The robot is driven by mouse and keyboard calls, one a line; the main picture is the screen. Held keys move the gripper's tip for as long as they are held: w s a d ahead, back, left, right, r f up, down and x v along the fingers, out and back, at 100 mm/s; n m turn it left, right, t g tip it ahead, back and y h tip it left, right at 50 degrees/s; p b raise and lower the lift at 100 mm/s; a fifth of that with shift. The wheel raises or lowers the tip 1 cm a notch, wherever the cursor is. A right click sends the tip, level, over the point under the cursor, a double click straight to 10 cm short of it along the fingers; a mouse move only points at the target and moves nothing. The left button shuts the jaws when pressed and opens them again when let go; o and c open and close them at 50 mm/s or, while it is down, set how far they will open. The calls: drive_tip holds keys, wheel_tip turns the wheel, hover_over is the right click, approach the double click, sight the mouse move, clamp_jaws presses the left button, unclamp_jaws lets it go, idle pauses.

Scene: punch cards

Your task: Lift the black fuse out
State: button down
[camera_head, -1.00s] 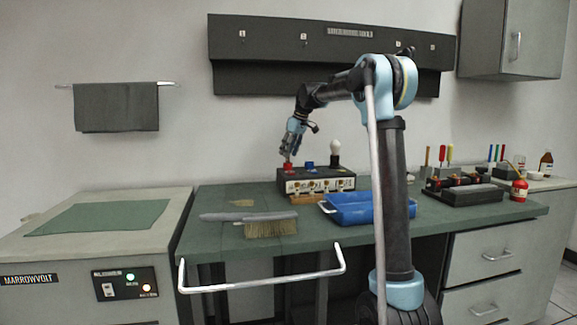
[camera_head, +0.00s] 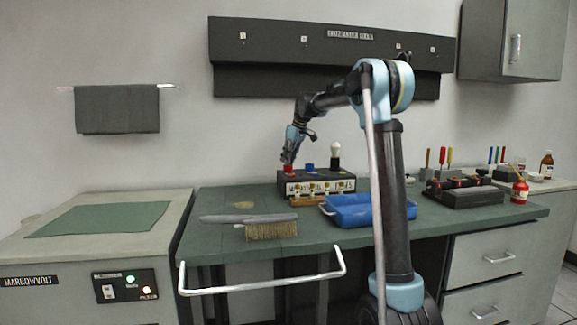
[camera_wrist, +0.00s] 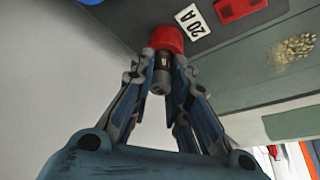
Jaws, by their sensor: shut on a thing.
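The black fuse (camera_wrist: 159,75) is a short dark cylinder in the wrist view, with its near end facing my palm. Its far end meets a round red holder (camera_wrist: 166,38), beside a white "20 A" label (camera_wrist: 192,20). My gripper (camera_wrist: 161,64) has its fingers closed around the fuse from both sides. In the head view, my gripper (camera_head: 288,159) points down at the red holder (camera_head: 289,169) on the left end of the dark fuse box (camera_head: 316,181). The fuse itself is hidden or too small there.
A blue holder (camera_head: 308,167) and a white bulb (camera_head: 335,152) stand to the right on the box. A blue tray (camera_head: 352,218) lies in front, partly behind my arm. A brush (camera_head: 270,229) lies at the front left of the green bench (camera_head: 215,254).

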drive_tip(key=shift+r, duration=0.1)
wheel_tip(320, 180, up, 10)
drive_tip(key=shift+f, duration=0.1)
idle(0.3)
drive_tip(key=shift+a, duration=0.1)
